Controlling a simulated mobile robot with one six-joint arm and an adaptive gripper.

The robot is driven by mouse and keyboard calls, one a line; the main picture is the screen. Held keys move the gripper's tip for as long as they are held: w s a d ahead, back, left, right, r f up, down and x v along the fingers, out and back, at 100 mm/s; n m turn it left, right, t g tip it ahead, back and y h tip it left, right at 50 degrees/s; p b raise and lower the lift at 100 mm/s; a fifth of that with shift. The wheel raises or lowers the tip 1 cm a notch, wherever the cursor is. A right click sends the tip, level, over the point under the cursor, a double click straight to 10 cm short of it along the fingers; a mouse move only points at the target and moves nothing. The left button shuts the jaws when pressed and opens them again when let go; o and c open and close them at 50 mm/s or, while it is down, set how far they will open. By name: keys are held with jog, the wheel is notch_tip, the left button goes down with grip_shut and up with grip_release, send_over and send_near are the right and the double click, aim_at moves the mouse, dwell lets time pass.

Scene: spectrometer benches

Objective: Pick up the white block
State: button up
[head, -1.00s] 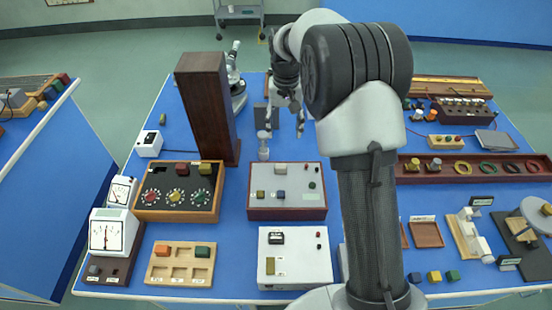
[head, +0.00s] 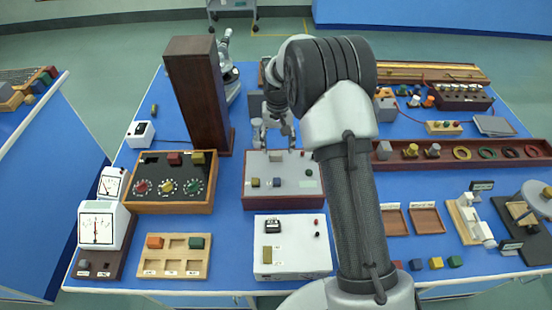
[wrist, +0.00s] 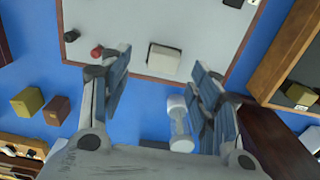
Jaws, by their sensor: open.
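The white block (wrist: 163,60) sits on the pale top of a red-brown-edged panel box (wrist: 215,45), close to one edge, in the wrist view. My gripper (wrist: 160,80) is open and empty, its two fingers apart, with the block showing between and beyond the fingertips. In the head view my gripper (head: 277,140) hangs over the far edge of the panel box (head: 310,186). The block is small and partly hidden by the fingers there. I cannot tell the height of the fingertips above the panel.
A white metal post (wrist: 180,125) stands on the blue table beside my right finger in the wrist view. A tall dark wooden column (head: 196,95) stands left of my gripper. A dial box (head: 170,205) is left of the panel, and a white box (head: 290,262) in front of it.

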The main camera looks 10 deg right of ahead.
aim_at(276, 153)
jog(key=f, duration=0.1)
jog(key=f+b, duration=0.1)
jog(key=f, duration=0.2)
jog(key=shift+w+a+f, duration=0.15)
jog(key=shift+a+f, duration=0.05)
jog(key=shift+a, duration=0.05)
jog(key=shift+r, duration=0.1)
jog(key=c, duration=1.2)
